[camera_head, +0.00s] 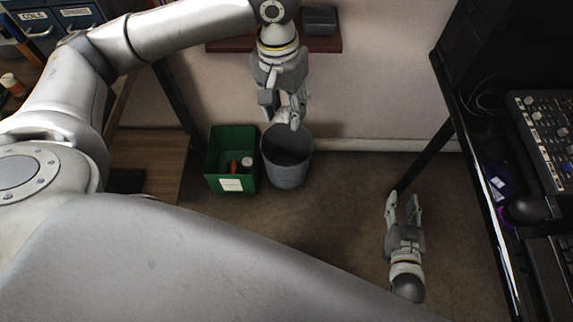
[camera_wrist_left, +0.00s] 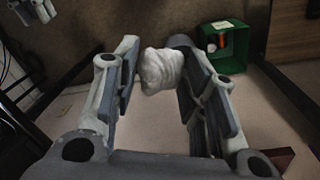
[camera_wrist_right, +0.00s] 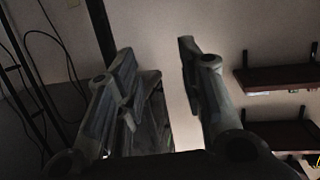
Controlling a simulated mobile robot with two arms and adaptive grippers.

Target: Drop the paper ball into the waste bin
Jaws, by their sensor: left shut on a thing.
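The waste bin (camera_head: 287,172) is a grey round bucket, upright on the floor by the wall. Its opening faces up and its inside looks dark. My left gripper (camera_head: 282,118) is above the bin's far rim in the head view. In the left wrist view the crumpled white paper ball (camera_wrist_left: 161,71) sits between the fingertips of my left gripper (camera_wrist_left: 155,72), which is shut on it.
A green box (camera_head: 232,183) with small items stands just left of the bin and also shows in the left wrist view (camera_wrist_left: 238,58). A black desk (camera_head: 470,190) with a mixer (camera_head: 548,130) is on the right. A dark red shelf (camera_head: 325,46) is on the wall.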

